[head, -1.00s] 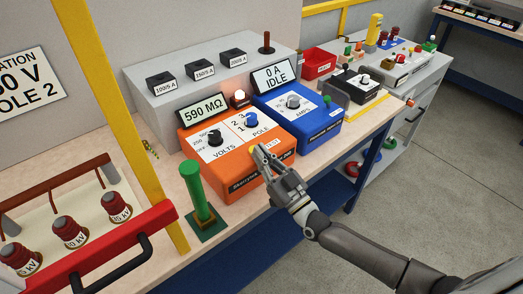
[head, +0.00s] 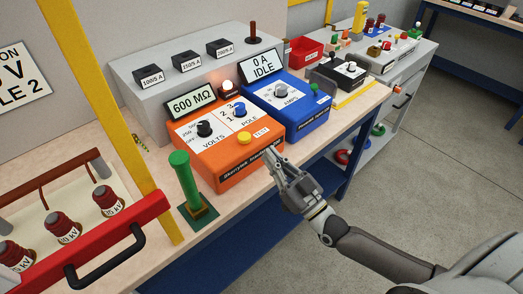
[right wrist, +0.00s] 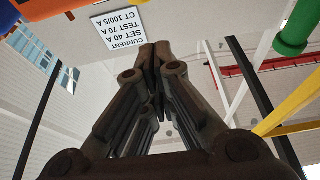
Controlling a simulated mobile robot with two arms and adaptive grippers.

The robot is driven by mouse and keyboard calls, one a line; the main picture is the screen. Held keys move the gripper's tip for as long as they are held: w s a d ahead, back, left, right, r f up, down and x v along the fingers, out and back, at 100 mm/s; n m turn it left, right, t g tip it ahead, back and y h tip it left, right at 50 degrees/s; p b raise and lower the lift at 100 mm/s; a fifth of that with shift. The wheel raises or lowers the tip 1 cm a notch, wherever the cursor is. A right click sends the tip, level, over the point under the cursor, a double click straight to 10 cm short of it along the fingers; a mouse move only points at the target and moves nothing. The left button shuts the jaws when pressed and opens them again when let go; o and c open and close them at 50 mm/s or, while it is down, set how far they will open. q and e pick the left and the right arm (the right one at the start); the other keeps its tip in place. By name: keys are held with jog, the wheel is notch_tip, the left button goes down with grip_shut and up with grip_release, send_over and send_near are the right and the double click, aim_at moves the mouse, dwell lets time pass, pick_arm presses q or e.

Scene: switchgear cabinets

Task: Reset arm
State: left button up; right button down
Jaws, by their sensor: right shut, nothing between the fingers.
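My right gripper (head: 272,155) is shut and empty, just in front of the lower front edge of the orange tester (head: 228,158). The right wrist view shows its fingers (right wrist: 157,50) closed together. The orange tester has a display reading 600 MΩ, two knobs marked VOLTS and POLE, and a yellow TEST button (head: 244,138) that is now uncovered. A lamp (head: 227,87) behind it glows. My left gripper is not in view.
A blue unit (head: 293,108) reading 0 A IDLE stands right of the tester. A green post (head: 183,180), a yellow frame post (head: 128,120) and a red barrier with a black handle (head: 105,258) are at left. Open floor (head: 455,150) lies at right.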

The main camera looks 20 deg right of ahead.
jog(key=shift+s+d+f, duration=0.1)
jog(key=shift+s+d, duration=0.05)
jog(key=shift+s, duration=0.55)
